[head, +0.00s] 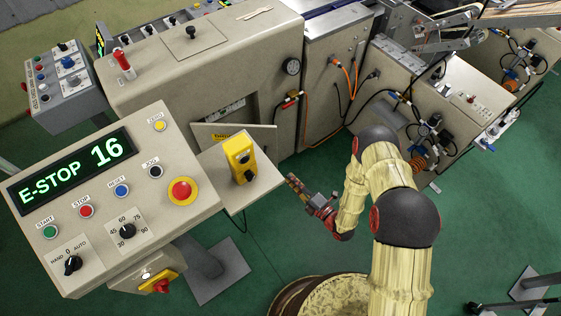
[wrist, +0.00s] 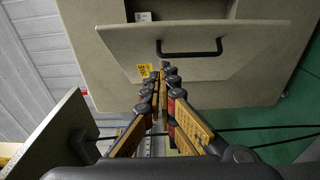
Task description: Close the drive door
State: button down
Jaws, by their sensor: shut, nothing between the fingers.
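The drive door (head: 255,133) is a beige panel on the front of the large beige machine. It stands open, tilted out from a dark opening (head: 224,112). In the wrist view the door (wrist: 215,70) shows its black bar handle (wrist: 190,51) and a yellow label (wrist: 145,71). A dark gap shows above it. My gripper (head: 292,181) is shut and empty, to the right of and below the door in the head view. In the wrist view its fingertips (wrist: 166,69) overlap the door's lower part below the handle. I cannot tell whether they touch it.
A control console (head: 105,190) with an E-STOP display stands at left. Its side shelf (head: 215,163) carries a yellow pendant (head: 241,158), close left of my gripper. Hoses and cables (head: 350,88) hang at the machine's right. Green floor (head: 300,240) is clear below my gripper.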

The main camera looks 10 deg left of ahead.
jog(key=b, duration=0.2)
send_near(268, 147)
jog(key=s+a, duration=0.2)
jog(key=a, duration=0.1)
jog(key=w, duration=0.2)
jog(key=w+a+b, duration=0.1)
jog(key=w, duration=0.1)
jog(key=shift+w+r, duration=0.1)
jog(key=shift+w, duration=0.1)
